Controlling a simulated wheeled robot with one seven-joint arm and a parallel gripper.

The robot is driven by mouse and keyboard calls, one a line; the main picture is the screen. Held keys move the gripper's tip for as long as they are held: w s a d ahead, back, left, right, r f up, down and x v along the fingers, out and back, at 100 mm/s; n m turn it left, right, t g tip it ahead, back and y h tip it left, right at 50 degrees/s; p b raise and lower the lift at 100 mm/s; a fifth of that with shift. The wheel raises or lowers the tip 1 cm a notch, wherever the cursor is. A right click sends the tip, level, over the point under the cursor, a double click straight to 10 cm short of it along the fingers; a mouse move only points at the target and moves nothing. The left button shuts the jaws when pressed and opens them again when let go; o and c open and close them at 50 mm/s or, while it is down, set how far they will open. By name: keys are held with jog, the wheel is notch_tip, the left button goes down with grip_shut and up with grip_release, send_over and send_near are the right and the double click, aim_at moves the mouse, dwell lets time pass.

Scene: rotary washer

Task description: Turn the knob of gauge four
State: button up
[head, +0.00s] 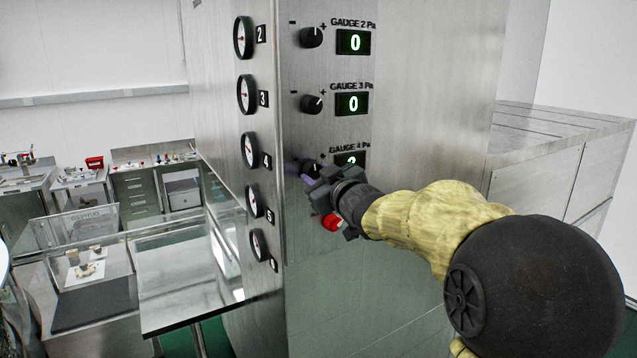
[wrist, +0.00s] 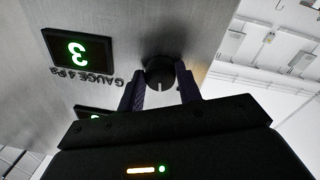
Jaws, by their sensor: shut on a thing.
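The gauge four knob (wrist: 160,71) is a round black dial with a white mark, on the steel panel. My gripper (wrist: 160,88) is shut on it, one dark finger on each side. In the head view my gripper (head: 312,176) reaches the panel from the right and largely hides this knob. The gauge 4 display (wrist: 77,50) is lit green and looks like a 3, seen turned over in the wrist view. In the head view the display (head: 350,158) is partly hidden by my gripper. The dial gauge marked 4 (head: 249,150) is on the panel's left face.
Above are the gauge 2 knob (head: 311,37) and gauge 3 knob (head: 312,103), whose displays both read 0. A red knob (head: 332,222) shows just below my gripper. More dial gauges line the left face. Steel cabinets (head: 560,150) stand at the right.

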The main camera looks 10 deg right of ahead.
jog(key=n+b, duration=0.4)
jog(key=n, duration=0.1)
jog(key=shift+d+f+b, duration=0.1)
jog(key=shift+f+b, duration=0.15)
jog(key=shift+b, duration=0.1)
jog(key=n+b, duration=0.1)
jog(key=n, duration=0.1)
jog(key=n+b, duration=0.2)
jog(key=n, duration=0.1)
jog(key=shift+d+r+y, duration=0.1)
jog(key=shift+r+y, duration=0.1)
jog(key=shift+y, duration=0.2)
jog(key=o, duration=1)
jog(key=b+v, duration=0.3)
jog(key=v, duration=1.4)
jog(key=shift+s+f+b, duration=0.2)
jog(key=shift+b, duration=0.1)
